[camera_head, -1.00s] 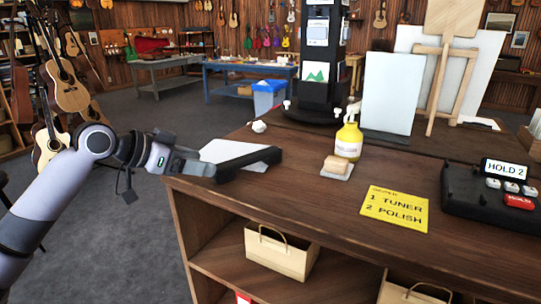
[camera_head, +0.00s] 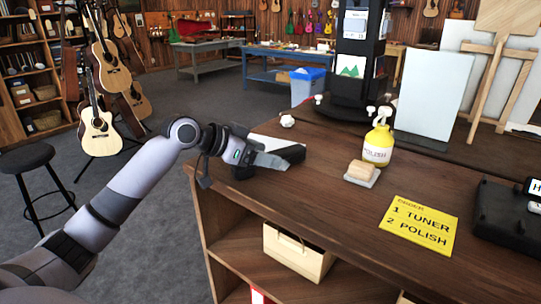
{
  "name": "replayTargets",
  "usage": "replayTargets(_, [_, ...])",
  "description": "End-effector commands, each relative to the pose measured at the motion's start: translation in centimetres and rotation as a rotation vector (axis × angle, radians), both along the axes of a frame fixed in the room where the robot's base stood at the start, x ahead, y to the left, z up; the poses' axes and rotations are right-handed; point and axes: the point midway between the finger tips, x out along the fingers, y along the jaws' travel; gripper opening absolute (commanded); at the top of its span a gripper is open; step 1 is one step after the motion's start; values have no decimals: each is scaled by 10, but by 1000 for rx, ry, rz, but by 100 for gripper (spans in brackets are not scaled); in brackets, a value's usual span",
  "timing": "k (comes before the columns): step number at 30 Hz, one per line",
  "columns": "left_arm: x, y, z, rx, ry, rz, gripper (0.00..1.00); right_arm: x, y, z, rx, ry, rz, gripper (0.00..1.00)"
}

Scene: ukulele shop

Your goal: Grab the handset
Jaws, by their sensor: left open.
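A long black bar that looks like the handset (camera_head: 294,154) lies at the left end of the wooden counter, in front of a white sheet (camera_head: 272,141). My left gripper (camera_head: 272,161) is open and reaches over the handset's middle from the left. Its grey fingers hide part of the bar, whose ends show on both sides. I cannot tell whether the fingers touch it or straddle it. The black phone base (camera_head: 497,212) is cut off at the right edge. My right gripper is not in view.
A yellow polish bottle (camera_head: 378,143), a tan block on a pale pad (camera_head: 361,172) and a yellow order card (camera_head: 420,224) are on the counter (camera_head: 330,208). A crumpled paper ball (camera_head: 287,121) lies behind the handset. A black stool (camera_head: 27,158) stands on the floor at left.

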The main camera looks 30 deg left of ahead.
Motion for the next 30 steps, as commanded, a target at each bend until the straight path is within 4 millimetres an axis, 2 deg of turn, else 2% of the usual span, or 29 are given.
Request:
replayTargets(3, [7,-4,-4,0,0,-1,68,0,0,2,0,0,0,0])
replayTargets(10, [8,-4,-6,1,0,0,68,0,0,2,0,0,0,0])
replayTargets(15, [7,-4,-5,1,0,0,13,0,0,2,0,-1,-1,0])
replayTargets(16, [7,-4,-5,1,0,0,7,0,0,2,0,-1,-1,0])
replayTargets(17, [7,-4,-5,1,0,0,7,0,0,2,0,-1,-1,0])
replayTargets(18, [7,-4,-4,1,-2,0,1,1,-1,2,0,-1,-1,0])
replayTargets(26, [7,-4,-2,1,-3,0,1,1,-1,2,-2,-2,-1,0])
replayTargets(30, [8,-4,6,1,-6,-1,1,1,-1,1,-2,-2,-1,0])
